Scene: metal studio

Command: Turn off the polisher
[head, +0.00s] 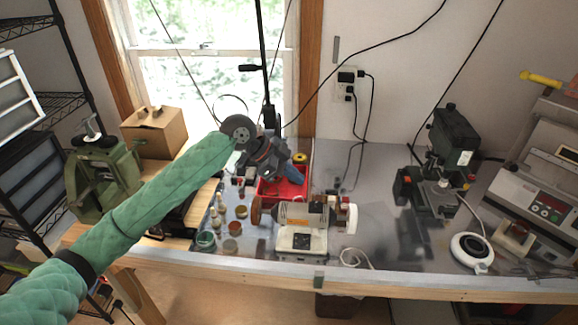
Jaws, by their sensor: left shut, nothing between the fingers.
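The polisher (303,214) stands on the metal bench near its front edge. It has a silver and tan motor body, a brown wheel at its left end and a white wheel at its right end. Its white base (302,243) has a dark switch panel (302,242) on the front; the switch position is too small to tell. My left gripper (293,175) is shut and empty, above and behind the polisher and apart from it. The exact fingertips are hard to make out. My right gripper is not in view.
A red bin (268,190) sits behind the polisher, under my left gripper. Several small jars (206,240) stand to its left. A dark machine (437,190) and a round white device (471,250) are at right. A cardboard box (152,133) is at back left.

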